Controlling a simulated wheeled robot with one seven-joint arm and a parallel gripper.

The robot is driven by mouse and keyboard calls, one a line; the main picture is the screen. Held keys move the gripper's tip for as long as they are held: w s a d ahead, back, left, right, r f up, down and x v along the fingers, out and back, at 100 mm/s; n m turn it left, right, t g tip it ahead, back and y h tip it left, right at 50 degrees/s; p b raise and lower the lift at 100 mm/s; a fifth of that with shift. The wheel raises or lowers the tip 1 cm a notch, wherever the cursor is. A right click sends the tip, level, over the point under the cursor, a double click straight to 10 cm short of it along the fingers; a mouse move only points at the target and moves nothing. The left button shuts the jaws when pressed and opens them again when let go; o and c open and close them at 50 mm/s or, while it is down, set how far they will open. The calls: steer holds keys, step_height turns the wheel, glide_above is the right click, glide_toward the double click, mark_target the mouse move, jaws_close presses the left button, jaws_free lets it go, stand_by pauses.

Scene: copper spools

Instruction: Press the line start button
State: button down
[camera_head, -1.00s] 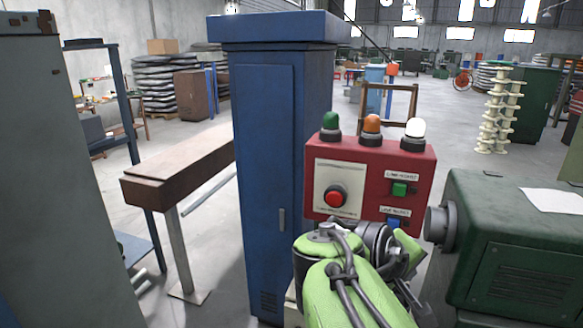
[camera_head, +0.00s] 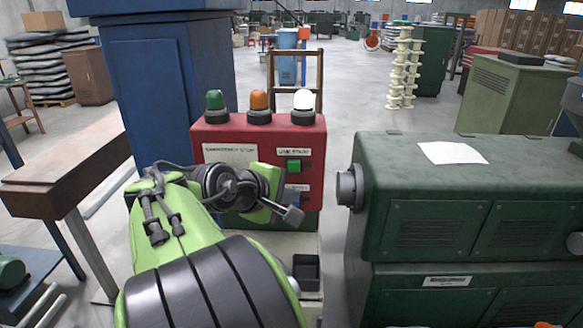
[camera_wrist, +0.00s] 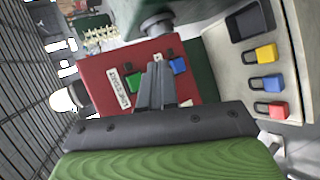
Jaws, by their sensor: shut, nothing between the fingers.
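The red control box (camera_head: 265,135) stands ahead of me with green, orange and white lamps on top. The green button (camera_head: 294,166) sits under the "LINE START" label (camera_head: 295,152); it also shows in the wrist view (camera_wrist: 133,84). My gripper (camera_head: 293,214) is shut and empty, in front of the box's lower right part. In the wrist view its fingertips (camera_wrist: 157,66) appear between the green and blue buttons. I cannot tell any contact. My arm hides the emergency stop button.
A green machine (camera_head: 440,200) with a round grey knob stands close on the right. A blue cabinet (camera_head: 165,80) stands behind left, near a brown-topped bench (camera_head: 75,165). A black tray (camera_wrist: 250,22) and yellow, blue and red padlocks (camera_wrist: 270,110) lie on the pale surface beside the box.

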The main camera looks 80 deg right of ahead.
steer(key=p, duration=0.2)
glide_toward(299, 173)
step_height(299, 173, down, 3)
steer(key=s+d, duration=0.2)
steer(key=s, duration=0.1)
steer(key=shift+w+d, duration=0.3)
steer(key=shift+d, duration=0.3)
stand_by(1.0)
steer(key=shift+w+d+p, duration=0.1)
steer(key=shift+d+p, duration=0.2)
steer(key=shift+d, duration=0.15)
steer(key=shift+w+d+p, duration=0.1)
steer(key=shift+d+p, duration=0.25)
steer(key=shift+d, duration=0.05)
stand_by(0.5)
steer(key=shift+a, duration=0.1)
steer(key=shift+s+a, duration=0.2)
steer(key=shift+a, duration=0.6)
